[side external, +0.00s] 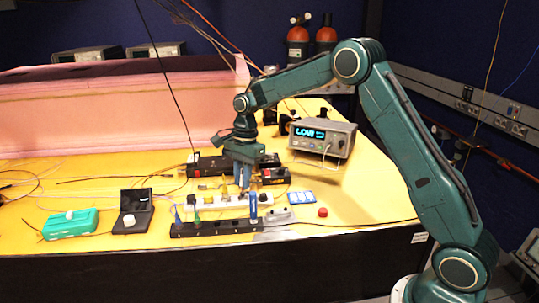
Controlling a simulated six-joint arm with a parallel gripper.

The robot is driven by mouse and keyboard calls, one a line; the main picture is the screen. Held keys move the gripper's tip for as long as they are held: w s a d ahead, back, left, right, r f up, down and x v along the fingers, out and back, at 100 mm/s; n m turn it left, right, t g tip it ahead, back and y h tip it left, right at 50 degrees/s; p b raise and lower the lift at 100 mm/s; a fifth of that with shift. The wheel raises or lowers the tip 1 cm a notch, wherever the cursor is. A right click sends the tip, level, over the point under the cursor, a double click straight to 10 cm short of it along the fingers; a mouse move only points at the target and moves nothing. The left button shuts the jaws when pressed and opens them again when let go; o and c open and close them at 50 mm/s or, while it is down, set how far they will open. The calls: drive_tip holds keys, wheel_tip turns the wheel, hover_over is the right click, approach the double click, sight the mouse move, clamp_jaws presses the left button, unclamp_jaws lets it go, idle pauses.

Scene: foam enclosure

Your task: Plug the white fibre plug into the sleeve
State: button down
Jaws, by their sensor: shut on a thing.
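My gripper (244,184) points down over the middle right of the yellow bench, above the right part of a white strip with small fittings (208,199). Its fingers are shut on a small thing. I take this for the white fibre plug, but it is hidden between the fingers and too small to make out. The sleeve cannot be told apart from the small fittings around the strip. Whether the plug touches any of them cannot be told from this view.
A black rack (210,229) with upright coloured tools stands in front of the strip. A green box (70,223) and an open black case (134,212) lie left. Black units (205,163) and a grey instrument reading LOW (322,138) stand behind. A red cap (322,212) lies right. Loose fibres cross the left side.

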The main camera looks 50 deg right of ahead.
drive_tip(key=shift+f, duration=0.75)
idle(0.3)
drive_tip(key=c, duration=1.3)
unclamp_jaws()
drive_tip(key=shift+d+r, duration=0.35)
drive_tip(key=shift+r, duration=1.9)
drive_tip(key=shift+d+r, duration=0.35)
drive_tip(key=shift+r, duration=1.85)
drive_tip(key=shift+d+r, duration=0.35)
drive_tip(key=shift+r, duration=1.9)
drive_tip(key=shift+r, duration=0.1)
